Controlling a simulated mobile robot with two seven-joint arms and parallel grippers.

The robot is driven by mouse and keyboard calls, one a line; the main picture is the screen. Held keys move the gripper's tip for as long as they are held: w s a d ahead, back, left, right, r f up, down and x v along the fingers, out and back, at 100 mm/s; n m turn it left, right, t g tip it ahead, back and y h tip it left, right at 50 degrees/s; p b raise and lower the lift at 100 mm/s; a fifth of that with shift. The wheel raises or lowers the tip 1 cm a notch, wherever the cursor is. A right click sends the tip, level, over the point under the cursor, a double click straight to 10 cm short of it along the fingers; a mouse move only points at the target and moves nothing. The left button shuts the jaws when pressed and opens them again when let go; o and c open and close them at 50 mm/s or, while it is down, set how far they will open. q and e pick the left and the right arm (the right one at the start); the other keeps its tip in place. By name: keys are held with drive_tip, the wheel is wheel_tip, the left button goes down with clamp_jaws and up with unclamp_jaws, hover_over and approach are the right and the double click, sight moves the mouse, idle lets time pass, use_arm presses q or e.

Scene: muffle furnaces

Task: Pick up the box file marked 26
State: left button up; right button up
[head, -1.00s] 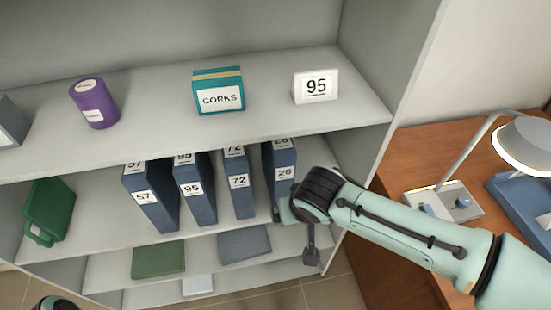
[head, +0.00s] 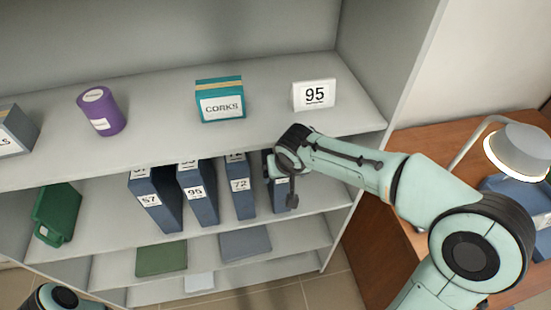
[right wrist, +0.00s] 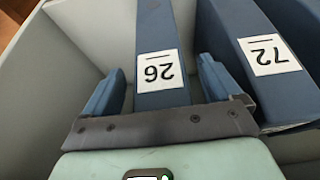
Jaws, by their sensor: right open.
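The box file marked 26 (head: 279,202) is blue and stands upright at the right end of the row on the middle shelf. My right gripper partly covers it in the head view. In the right wrist view the file (right wrist: 160,92) shows its white label upside down. My right gripper (right wrist: 161,72) is open, with one blue finger on each side of the file's spine. Small gaps seem to show between the fingers and the file. My left gripper is out of view; only part of my left arm shows at the bottom left.
File 72 (head: 240,195) stands close beside file 26, and files 95 (head: 197,200) and 57 (head: 155,205) stand further left. The shelf's side wall (right wrist: 75,50) is on the other side. The upper shelf (head: 265,118) overhangs the row.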

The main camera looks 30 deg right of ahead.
drive_tip(key=shift+f, duration=0.2)
drive_tip(key=c, duration=1.5)
clamp_jaws()
drive_tip(key=shift+w+d+r, duration=0.1)
